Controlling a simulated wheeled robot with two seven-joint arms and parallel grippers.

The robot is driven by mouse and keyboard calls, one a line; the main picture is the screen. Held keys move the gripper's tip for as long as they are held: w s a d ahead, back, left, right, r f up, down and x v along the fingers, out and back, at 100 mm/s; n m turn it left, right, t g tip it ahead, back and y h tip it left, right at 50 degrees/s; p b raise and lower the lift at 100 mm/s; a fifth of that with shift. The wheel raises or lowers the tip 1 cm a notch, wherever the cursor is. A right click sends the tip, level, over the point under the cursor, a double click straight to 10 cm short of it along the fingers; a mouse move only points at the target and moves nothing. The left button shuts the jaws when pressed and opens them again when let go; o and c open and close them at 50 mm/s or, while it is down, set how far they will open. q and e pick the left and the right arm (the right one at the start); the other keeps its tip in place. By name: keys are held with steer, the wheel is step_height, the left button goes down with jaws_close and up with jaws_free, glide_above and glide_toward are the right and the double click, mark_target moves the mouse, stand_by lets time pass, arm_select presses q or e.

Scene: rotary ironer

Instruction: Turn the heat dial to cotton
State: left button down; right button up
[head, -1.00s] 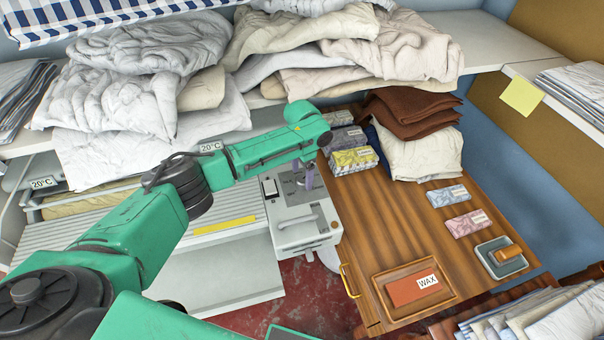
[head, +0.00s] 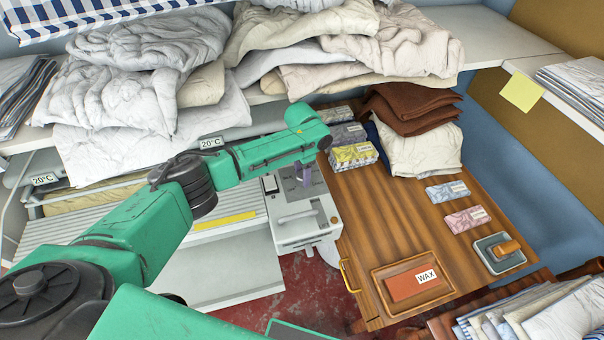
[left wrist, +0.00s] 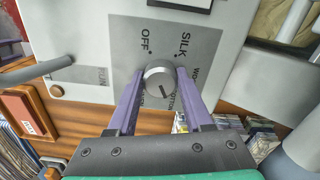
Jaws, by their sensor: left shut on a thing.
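The heat dial (left wrist: 160,78) is a round grey knob on the ironer's grey control plate (left wrist: 124,40). In the left wrist view OFF and SILK are readable around it. WOOL and a further label at its lower right are partly hidden by a finger. A dark mark on the knob's face points to the lower right, roughly towards that partly hidden label. My left gripper (left wrist: 159,82) is shut on the dial, one purple finger on each side. In the head view the left gripper (head: 303,175) is at the control box (head: 303,222), and the dial is hidden. My right gripper is out of view.
A wooden table (head: 385,220) stands to the right, with a wax tray (head: 440,298) and several small packets. Folded bedding (head: 150,45) fills the shelf behind my left arm.

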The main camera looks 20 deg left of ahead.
arm_select(q)
steer(key=m, duration=1)
steer(key=shift+w+m+b, duration=0.1)
steer(key=shift+m+b, duration=0.25)
steer(key=shift+m, duration=0.05)
steer(key=m, duration=0.3)
steer(key=shift+m, duration=0.3)
steer(key=m+b, duration=0.1)
steer(key=m, duration=0.2)
steer(key=shift+w+m, duration=0.1)
steer(key=shift+m, duration=0.2)
steer(key=m, duration=0.3)
steer(key=shift+d+m, duration=0.1)
steer(key=shift+m, duration=0.2)
steer(key=m+b, duration=0.1)
steer(key=m, duration=0.2)
steer(key=shift+m, duration=0.3)
steer(key=m, duration=0.3)
steer(key=shift+m+b, duration=0.3)
steer(key=shift+b, duration=0.1)
steer(key=shift+f+m+b, duration=0.1)
steer(key=shift+m+b, duration=0.3)
steer(key=shift+m, duration=0.5)
steer(key=m+b, duration=0.4)
steer(key=b, duration=0.6)
steer(key=shift+f, duration=0.2)
steer(key=shift+r+m+b, duration=0.2)
steer(key=shift+m+b, duration=0.2)
steer(key=shift+b, duration=0.35)
